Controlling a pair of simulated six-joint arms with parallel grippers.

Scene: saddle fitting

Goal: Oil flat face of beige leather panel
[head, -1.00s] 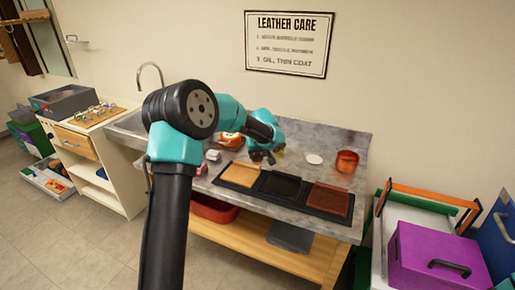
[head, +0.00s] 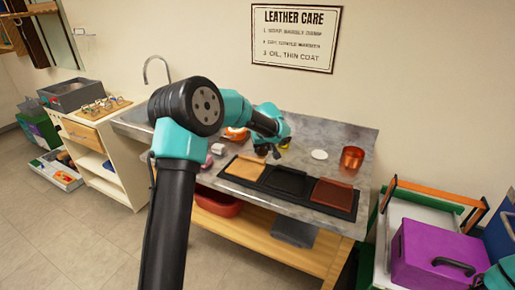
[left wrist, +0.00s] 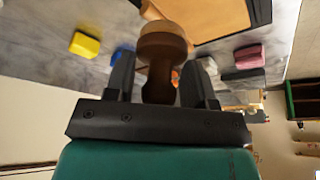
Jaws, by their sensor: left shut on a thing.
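The beige leather panel (head: 245,168) lies flat in the left section of a black three-part tray (head: 262,186) on the grey bench. In the left wrist view the panel (left wrist: 215,17) shows at the top, beyond the gripper. My left gripper (head: 268,150) is just behind the panel in the head view. In the left wrist view its fingers (left wrist: 160,70) are shut on a brown round-topped tool (left wrist: 161,45). The tool's working end is hidden, so I cannot tell whether it touches anything. My right gripper is out of view.
Black (head: 287,181) and reddish-brown (head: 332,193) panels fill the other tray sections. A copper-coloured pot (head: 352,158) and a white disc (head: 319,155) stand behind. A yellow block (left wrist: 85,45) and a pink block (left wrist: 249,56) lie nearby.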

